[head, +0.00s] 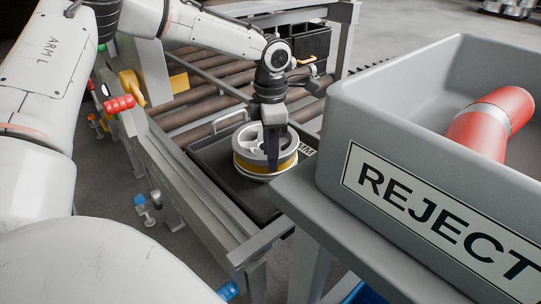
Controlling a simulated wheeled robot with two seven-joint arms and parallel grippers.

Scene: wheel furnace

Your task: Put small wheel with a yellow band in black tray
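The small wheel with a yellow band (248,164) is silver-grey, with spokes on top. It is at the black tray (222,184), within its outline; I cannot tell whether it rests on the tray floor or is held slightly above it. My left gripper (273,158) points down at the wheel, its dark fingers overlapping the near right part of the wheel's top. The fingers line up in this view, so the gap between them and any grip on the wheel are hidden. My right gripper is out of view.
The tray sits on a roller conveyor (190,108) with grey side rails. A grey REJECT bin (400,125) holding a red and white cylinder (490,122) stands close on the right. A black crate (304,42) is behind. A red-handled part (120,103) is at left.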

